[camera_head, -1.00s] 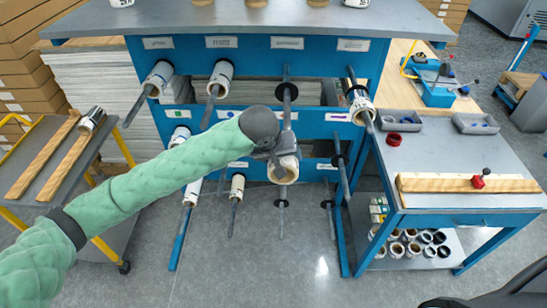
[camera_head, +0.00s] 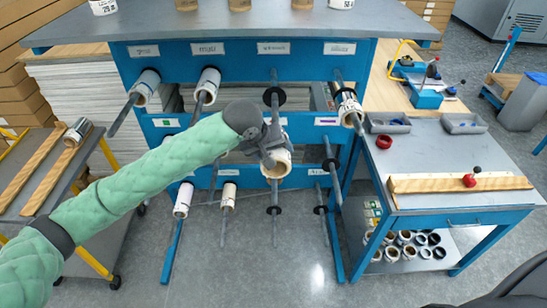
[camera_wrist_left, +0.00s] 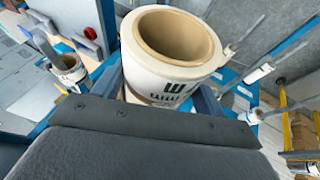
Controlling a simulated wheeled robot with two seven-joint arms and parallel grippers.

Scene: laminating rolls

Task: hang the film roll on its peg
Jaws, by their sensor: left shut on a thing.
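The film roll (camera_head: 284,158) is a short cream tube with a tan core. My left gripper (camera_head: 274,155) is shut on it in front of the blue rack (camera_head: 225,52). In the left wrist view the roll (camera_wrist_left: 160,80) sits between the fingers, its open end and black lettering showing. An empty peg (camera_head: 274,97) with a black collar is just above the gripper. Another empty collared peg (camera_head: 274,211) is below the roll. Whether a peg lies directly behind the roll is hidden. My right gripper is not in view.
Other rolls hang on pegs at the left (camera_head: 145,88) and right (camera_head: 347,104). A collared peg (camera_head: 333,165) juts out right of the roll. A workbench (camera_head: 440,152) stands at right, a cart (camera_head: 50,195) at left. The floor in front is clear.

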